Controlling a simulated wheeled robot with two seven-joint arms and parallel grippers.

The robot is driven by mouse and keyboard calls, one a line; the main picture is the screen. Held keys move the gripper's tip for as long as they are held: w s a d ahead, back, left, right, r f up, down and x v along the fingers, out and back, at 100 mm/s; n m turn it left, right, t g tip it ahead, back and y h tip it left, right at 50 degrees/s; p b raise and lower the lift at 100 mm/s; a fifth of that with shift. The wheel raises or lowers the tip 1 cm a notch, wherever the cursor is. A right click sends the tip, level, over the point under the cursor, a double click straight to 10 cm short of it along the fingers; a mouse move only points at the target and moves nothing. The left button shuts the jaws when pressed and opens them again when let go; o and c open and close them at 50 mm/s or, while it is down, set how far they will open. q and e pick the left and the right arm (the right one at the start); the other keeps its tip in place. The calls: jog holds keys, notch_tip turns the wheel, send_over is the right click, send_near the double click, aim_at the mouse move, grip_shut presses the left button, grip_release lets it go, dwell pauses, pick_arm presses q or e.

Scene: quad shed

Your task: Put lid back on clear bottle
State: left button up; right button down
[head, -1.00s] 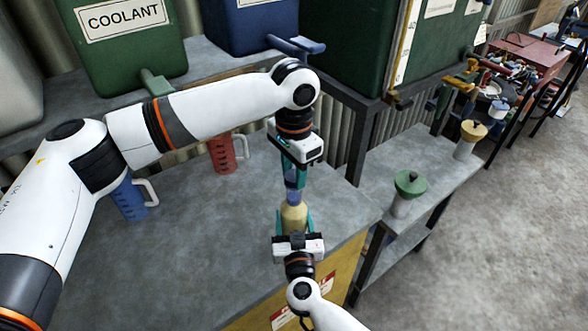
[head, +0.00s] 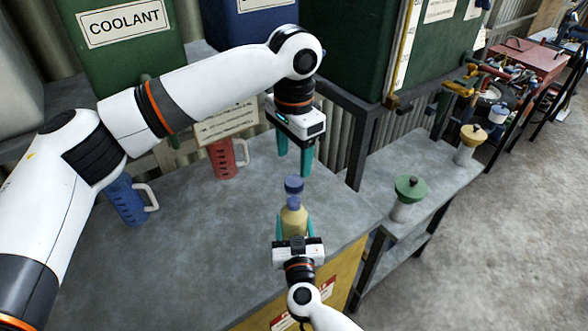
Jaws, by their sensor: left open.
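The clear bottle (head: 293,219) with pale yellow contents stands upright near the front right edge of the workbench. A blue lid (head: 294,185) sits on top of its neck; I cannot tell how tight it is. My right gripper (head: 294,228) comes in from the bottom, with one teal finger on each side of the bottle's body, closed around it. My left gripper (head: 294,164) points down just above and behind the lid, its teal fingers apart and empty.
A red jug (head: 224,160) and a blue jug (head: 126,202) stand on the workbench (head: 190,255). A green coolant container (head: 115,65) is behind. A lower shelf at right holds a green-topped funnel (head: 409,190) and a yellow-topped one (head: 470,140). The bench middle is clear.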

pick_arm(q)
notch_tip(320, 180, up, 6)
dwell(0.4)
pick_arm(e)
jog(key=shift+c, duration=1.9)
grip_release()
jog(key=shift+s, duration=0.1)
pick_arm(q)
jog(key=shift+f+b, duration=0.4)
pick_arm(e)
jog(key=s+d, duration=0.1)
jog(key=s, duration=1)
jog(key=shift+s, duration=0.4)
jog(key=shift+d, duration=0.1)
